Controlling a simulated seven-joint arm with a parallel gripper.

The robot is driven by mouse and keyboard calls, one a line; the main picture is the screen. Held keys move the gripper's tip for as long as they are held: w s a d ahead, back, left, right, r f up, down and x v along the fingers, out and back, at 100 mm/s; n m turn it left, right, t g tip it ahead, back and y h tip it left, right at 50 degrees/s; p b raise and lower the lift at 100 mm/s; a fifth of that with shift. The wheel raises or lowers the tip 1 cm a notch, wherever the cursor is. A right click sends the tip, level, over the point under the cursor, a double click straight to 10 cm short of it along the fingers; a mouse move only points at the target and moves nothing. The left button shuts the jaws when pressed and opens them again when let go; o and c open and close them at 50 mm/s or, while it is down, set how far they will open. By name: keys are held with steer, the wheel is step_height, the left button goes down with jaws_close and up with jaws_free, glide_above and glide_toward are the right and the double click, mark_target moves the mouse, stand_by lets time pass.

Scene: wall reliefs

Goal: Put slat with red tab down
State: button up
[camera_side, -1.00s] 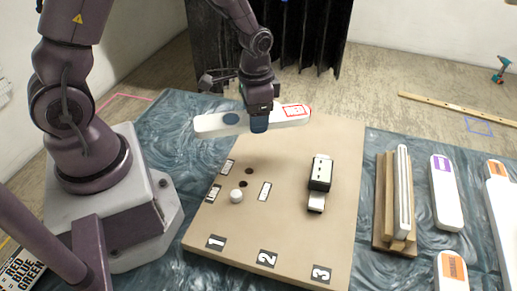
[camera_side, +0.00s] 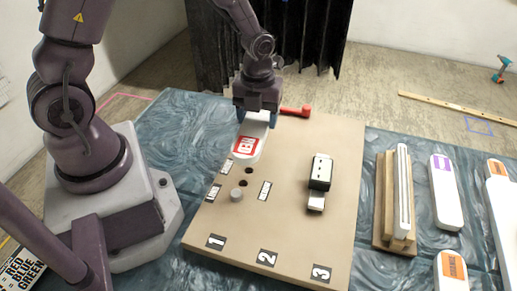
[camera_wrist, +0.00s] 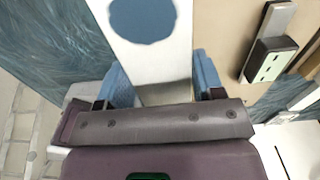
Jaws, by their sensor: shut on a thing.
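The white slat (camera_side: 257,131) has a red tab (camera_side: 245,146) at its near end, with white lettering on it. My gripper (camera_side: 257,116) is shut on the slat near its far end, over the far left part of the tan board (camera_side: 292,225). The slat points toward the camera, its tab end above the slot labels. I cannot tell whether it touches the board. In the wrist view, the slat (camera_wrist: 165,62) lies between my blue fingertips (camera_wrist: 162,80) and shows a blue round spot. The red tab is out of that view.
The board carries a round knob (camera_side: 236,195), dark holes, a black and white switch block (camera_side: 320,172) and number labels 1, 2, 3. A red handle (camera_side: 297,111) lies right of my gripper. A wooden rack (camera_side: 395,215) and other white slats (camera_side: 446,195) stand right.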

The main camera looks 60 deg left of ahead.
steer(key=shift+f+m, duration=0.2)
steer(key=shift+m, duration=0.1)
step_height(320, 180, down, 8)
steer(key=shift+r, duration=0.2)
steer(key=shift+f, duration=0.2)
steer(key=o, duration=1)
steer(key=shift+r, duration=0.1)
